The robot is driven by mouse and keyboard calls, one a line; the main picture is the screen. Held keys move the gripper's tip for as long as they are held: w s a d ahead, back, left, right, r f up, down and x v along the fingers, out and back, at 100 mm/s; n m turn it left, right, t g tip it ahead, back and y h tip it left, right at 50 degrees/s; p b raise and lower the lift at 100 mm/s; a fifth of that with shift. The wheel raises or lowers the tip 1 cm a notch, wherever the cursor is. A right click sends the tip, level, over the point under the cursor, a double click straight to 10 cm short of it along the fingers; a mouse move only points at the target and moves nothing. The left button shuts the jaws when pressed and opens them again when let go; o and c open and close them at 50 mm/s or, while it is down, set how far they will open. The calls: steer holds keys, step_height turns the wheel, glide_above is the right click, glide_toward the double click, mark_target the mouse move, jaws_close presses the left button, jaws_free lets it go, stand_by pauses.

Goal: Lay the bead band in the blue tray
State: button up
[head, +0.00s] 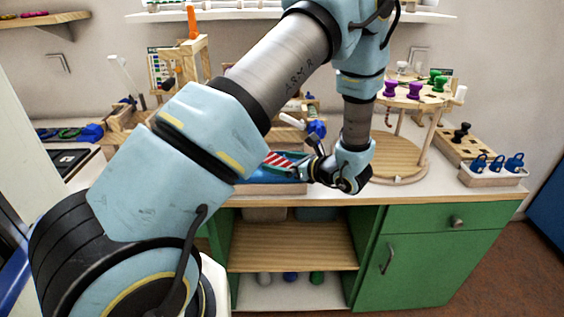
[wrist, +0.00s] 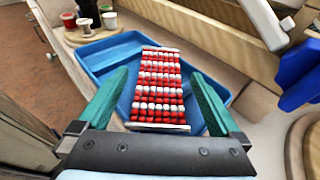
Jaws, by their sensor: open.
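The bead band (wrist: 157,85) has red and white rows and pale end bars. In the wrist view it lies within the outline of the blue tray (wrist: 100,62), lengthwise away from me. I cannot tell whether all of it rests on the tray's floor. In the head view part of the band (head: 277,159) shows as red and white stripes above the tray's front wall (head: 265,188). My gripper (wrist: 160,74) is open, with one green finger on each side of the band and gaps between. In the head view my gripper (head: 308,168) is at the tray's right end, its fingers partly hidden.
A round wooden stand (head: 400,158) with purple and green spools is right of the tray. A white box of blue padlocks (head: 494,174) is at the counter's right end. Small cups (wrist: 88,22) stand beyond the tray. Wooden fixtures crowd the back; my arm hides some counter.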

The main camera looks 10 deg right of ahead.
steer(key=shift+r+p, duration=0.5)
steer(key=shift+r, duration=0.05)
steer(key=b+v, duration=0.4)
steer(key=v, duration=0.8)
steer(key=s+a+r+n+g+h, duration=0.1)
steer(key=a+n+g+h, duration=0.3)
steer(key=a+n, duration=0.9)
steer(key=s+a+r+n+g+h, duration=0.2)
steer(key=a+n+g+h, duration=0.2)
steer(key=a+n, duration=1)
steer(key=shift+s+r+n+g+h, duration=0.35)
steer(key=shift+n+g, duration=0.25)
steer(key=shift+g, duration=0.6)
